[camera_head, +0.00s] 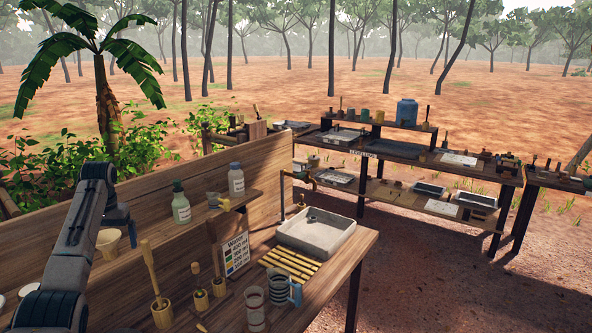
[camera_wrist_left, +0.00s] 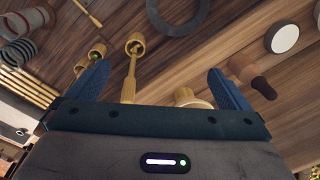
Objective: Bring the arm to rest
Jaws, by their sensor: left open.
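My left arm rises at the left of the head view. Its gripper (camera_head: 124,222) hangs above the wooden bench (camera_head: 325,273), near a cream cup (camera_head: 109,241). In the left wrist view the two blue fingers of this gripper (camera_wrist_left: 160,82) stand wide apart, with nothing held between them. A wooden pestle-like tool (camera_wrist_left: 131,70) shows beyond the gap, apart from the fingers. My right gripper is in neither view.
A wooden mortar with pestle (camera_head: 160,307), a glass jar (camera_head: 254,309), a striped mug (camera_head: 279,287) and a grey basin (camera_head: 316,236) stand on the bench. Bottles (camera_head: 181,206) stand on a raised shelf (camera_head: 215,211). A shelved table (camera_head: 395,150) stands beyond.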

